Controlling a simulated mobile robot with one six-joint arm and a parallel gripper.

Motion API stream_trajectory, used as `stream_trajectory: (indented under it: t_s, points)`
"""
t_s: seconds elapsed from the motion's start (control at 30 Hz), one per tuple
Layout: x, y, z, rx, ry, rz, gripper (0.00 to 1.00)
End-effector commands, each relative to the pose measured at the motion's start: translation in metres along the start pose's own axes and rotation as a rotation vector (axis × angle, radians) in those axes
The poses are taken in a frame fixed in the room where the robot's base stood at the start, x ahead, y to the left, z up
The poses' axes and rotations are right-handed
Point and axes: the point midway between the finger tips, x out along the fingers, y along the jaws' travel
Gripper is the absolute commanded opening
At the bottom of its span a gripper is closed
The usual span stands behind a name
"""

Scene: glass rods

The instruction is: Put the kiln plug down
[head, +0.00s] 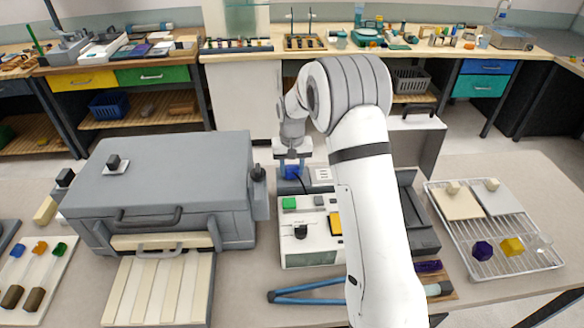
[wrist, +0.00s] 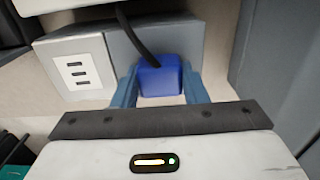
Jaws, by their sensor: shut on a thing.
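The kiln plug (wrist: 160,78) is a blue block with a black cable running up from it in the wrist view. My gripper (wrist: 158,88) has its two blue fingers closed on the plug's sides. In the head view the plug (head: 291,173) shows below my gripper (head: 291,163), behind the white control box (head: 312,256). A white socket panel with three slots (wrist: 75,72) is left of the plug in the wrist view. A grey plate (wrist: 120,48) is beside and behind the plug. I cannot tell whether the plug touches a surface.
The grey kiln (head: 165,185) stands left of my gripper. Blue-handled tongs (head: 305,293) lie in front of the control box. A wire rack (head: 540,262) with several pieces is at the right. Benches with tools line the back wall.

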Motion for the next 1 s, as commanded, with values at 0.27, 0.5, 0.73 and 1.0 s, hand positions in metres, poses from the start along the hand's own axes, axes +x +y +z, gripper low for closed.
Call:
stream_trajectory:
  t_s: [0.27,0.5,0.73,1.0]
  points:
    - [0.001,0.0,0.0,0.0,0.0,0.0,0.56]
    - [0.0,0.0,0.0,0.0,0.0,0.0,0.61]
    - [-0.015,0.0,0.0,0.0,0.0,0.0,0.61]
    - [-0.069,0.0,-0.001,0.0,0.005,-0.001,0.61]
